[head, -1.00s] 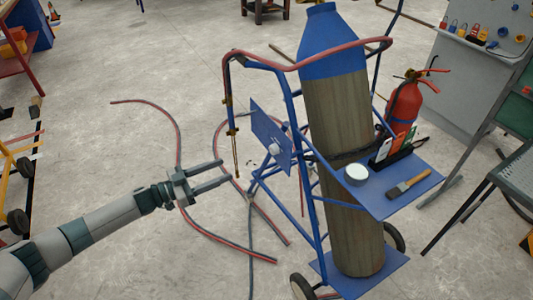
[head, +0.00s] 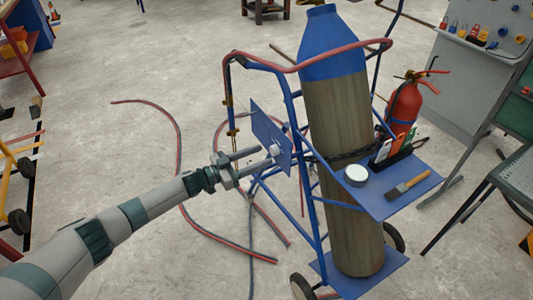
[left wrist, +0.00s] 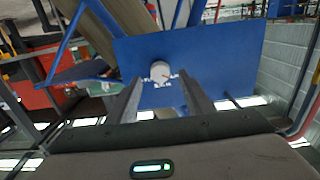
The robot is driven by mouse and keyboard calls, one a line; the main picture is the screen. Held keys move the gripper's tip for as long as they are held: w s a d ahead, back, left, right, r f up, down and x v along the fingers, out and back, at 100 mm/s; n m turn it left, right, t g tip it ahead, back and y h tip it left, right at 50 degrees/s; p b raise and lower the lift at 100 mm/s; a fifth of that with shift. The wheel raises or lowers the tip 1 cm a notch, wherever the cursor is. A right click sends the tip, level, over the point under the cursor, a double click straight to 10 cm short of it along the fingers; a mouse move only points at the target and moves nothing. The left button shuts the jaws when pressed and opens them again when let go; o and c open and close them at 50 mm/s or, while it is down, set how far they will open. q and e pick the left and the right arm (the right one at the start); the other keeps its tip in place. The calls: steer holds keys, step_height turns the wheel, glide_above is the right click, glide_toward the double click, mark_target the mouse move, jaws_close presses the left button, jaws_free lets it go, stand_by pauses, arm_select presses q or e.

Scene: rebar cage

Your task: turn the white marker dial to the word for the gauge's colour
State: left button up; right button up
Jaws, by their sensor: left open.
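The white marker dial (head: 275,150) sits on a blue plate (head: 268,130) on the side of the gas bottle trolley. In the left wrist view the dial (left wrist: 160,72) is round with a small red mark, and white lettering beside and below it is too small to read. My left gripper (head: 265,156) is open, its fingers pointing at the plate. In the left wrist view its fingertips (left wrist: 160,82) are on either side of the dial, with gaps visible; I cannot tell their exact depth. I cannot make out a gauge or its colour for certain. My right gripper is not in view.
The tall gas bottle (head: 338,130) stands behind the plate in the blue trolley frame. A shelf (head: 400,202) holds a white round tin (head: 356,174) and a brush (head: 409,185). A red hose (head: 178,135) hangs and lies nearby.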

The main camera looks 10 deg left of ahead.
mark_target(271, 151)
arm_select(q)
steer(key=shift+x, duration=1.15)
steer(key=shift+w+d, duration=0.3)
steer(key=shift+d, duration=0.1)
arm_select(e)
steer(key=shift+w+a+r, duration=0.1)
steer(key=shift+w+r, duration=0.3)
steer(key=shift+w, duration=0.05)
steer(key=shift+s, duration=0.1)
arm_select(q)
steer(key=c, duration=1)
steer(key=shift+c, duration=0.2)
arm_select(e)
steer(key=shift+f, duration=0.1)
